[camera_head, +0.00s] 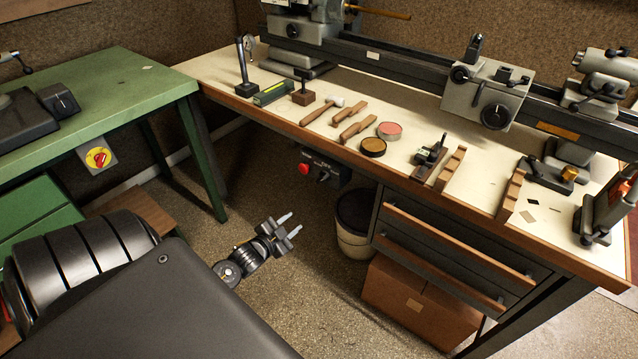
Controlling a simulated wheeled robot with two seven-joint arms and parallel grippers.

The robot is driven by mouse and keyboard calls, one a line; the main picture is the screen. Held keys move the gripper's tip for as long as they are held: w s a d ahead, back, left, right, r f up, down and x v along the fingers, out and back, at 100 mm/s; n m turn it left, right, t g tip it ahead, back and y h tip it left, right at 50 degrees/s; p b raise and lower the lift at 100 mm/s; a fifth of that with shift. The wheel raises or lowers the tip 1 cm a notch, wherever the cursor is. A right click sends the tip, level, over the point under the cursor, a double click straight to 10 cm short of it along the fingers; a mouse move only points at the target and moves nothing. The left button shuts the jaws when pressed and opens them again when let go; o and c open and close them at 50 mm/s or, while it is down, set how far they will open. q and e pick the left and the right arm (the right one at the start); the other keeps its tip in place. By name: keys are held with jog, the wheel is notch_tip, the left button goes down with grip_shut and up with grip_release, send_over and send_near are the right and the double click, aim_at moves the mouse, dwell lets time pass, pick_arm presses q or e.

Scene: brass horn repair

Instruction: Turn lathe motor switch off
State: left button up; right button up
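The lathe (490,95) stands along the back of the cream-topped bench. A dark control box (325,170) with a red button (304,168) and small dark controls is fixed under the bench's front edge; its markings are too small to read. A separate red rotary switch (98,158) on a yellow and grey plate is on the green bench at left. My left gripper (291,224) is over the floor, below and left of the control box in the picture. Its two light fingers are apart with nothing between them, and it touches neither switch. My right gripper is not in view.
Hammers, tins and wooden blocks lie on the cream bench (230,87). A bucket (354,225) stands under it, beside drawers (455,255) and a cardboard box (420,300). The green bench (130,85) is at left. Open floor lies between the benches.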

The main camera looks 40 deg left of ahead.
aim_at(320, 181)
pick_arm(q)
notch_tip(320, 181, up, 9)
jog(key=w+m+t+h+b, duration=0.1)
jog(key=w+m+t+b, duration=0.1)
jog(key=w+t, duration=0.1)
jog(key=w, duration=0.9)
jog(key=shift+d+f, duration=0.2)
jog(key=shift+d, duration=0.05)
jog(key=shift+w, duration=0.75)
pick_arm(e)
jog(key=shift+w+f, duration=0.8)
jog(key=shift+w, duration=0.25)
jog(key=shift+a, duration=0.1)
pick_arm(q)
jog(key=shift+c, duration=0.2)
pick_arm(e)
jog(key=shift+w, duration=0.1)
pick_arm(q)
jog(key=c, duration=0.7)
grip_shut()
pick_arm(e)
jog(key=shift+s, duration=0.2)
